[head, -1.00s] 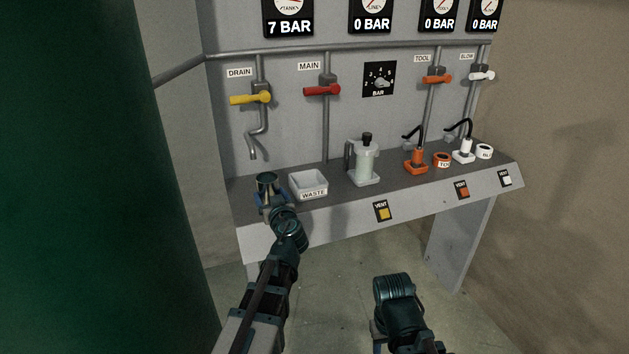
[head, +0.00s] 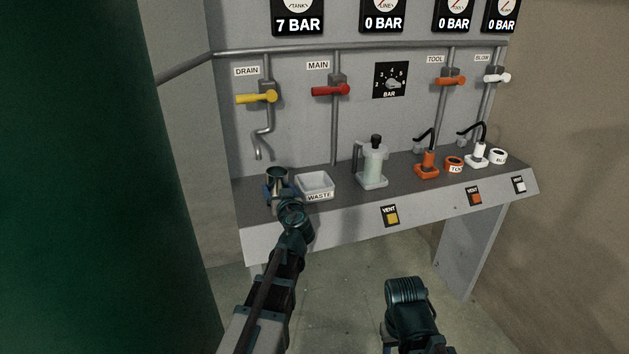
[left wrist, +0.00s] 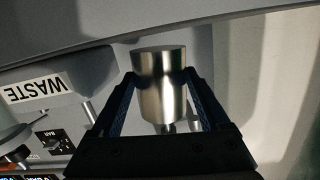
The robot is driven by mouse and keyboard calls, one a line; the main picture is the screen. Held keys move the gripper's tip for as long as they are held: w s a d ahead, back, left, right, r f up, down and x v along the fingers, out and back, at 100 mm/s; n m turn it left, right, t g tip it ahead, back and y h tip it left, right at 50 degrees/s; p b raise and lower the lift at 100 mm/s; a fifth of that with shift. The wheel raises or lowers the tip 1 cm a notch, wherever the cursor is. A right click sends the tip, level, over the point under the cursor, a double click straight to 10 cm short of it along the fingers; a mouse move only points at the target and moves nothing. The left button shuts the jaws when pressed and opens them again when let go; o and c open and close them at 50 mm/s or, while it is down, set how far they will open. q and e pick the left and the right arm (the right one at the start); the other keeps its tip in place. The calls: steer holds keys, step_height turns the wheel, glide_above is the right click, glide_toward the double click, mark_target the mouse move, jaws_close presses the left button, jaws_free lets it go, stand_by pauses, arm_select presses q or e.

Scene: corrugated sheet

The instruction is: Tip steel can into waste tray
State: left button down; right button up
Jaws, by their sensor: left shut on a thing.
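The steel can (head: 277,175) is upright at the left end of the bench shelf, just left of the waste tray. My left gripper (head: 278,190) is shut on it. In the left wrist view the shiny can (left wrist: 161,80) sits between the two fingers of the left gripper (left wrist: 163,100). The white waste tray (head: 318,197), labelled WASTE, is an open square box on the shelf; it also shows at the left of the wrist view (left wrist: 40,90). My right arm shows at the bottom, but its fingertips are hidden.
A clear-bowled unit (head: 373,165) stands right of the tray. Orange and white couplings (head: 427,165) and tape-like rings are further right. The bent drain pipe (head: 262,145) hangs above and left of the can. Valve handles and gauges line the wall.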

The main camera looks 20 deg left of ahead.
mark_target(284, 176)
arm_select(q)
steer(key=shift+w+d+r+m, duration=0.15)
steer(key=shift+d+r+m, duration=0.05)
steer(key=shift+m, duration=0.2)
steer(key=shift+m+y, duration=0.3)
steer(key=shift+m, duration=0.6)
steer(key=r+p, duration=0.3)
steer(key=d+r+p, duration=0.1)
steer(key=shift+w+r+p, duration=0.2)
steer(key=shift+w+p, duration=0.1)
steer(key=shift+w+f+b, duration=0.1)
steer(key=shift+f+b, duration=0.15)
steer(key=shift+b, duration=0.05)
steer(key=shift+w+d+r+m+y+p, duration=0.2)
steer(key=shift+w+d+r+m, duration=0.15)
steer(key=shift+m, duration=0.35)
steer(key=shift+w+d+r+m+y+p, duration=0.1)
steer(key=shift+d+r+m+p, duration=0.15)
steer(key=shift+d+m, duration=0.35)
steer(key=shift+a, duration=0.15)
steer(key=shift+w+f+m+b, duration=0.1)
steer(key=shift+f+m+b, duration=0.2)
steer(key=shift+m+b, duration=0.45)
steer(key=shift+r+m+y+p, duration=0.4)
steer(key=shift+r+m+p, duration=0.05)
steer(key=shift+m, duration=0.5)
steer(key=shift+f+m+b, duration=0.35)
steer(key=shift+m+b, duration=0.2)
steer(key=shift+m, duration=0.25)
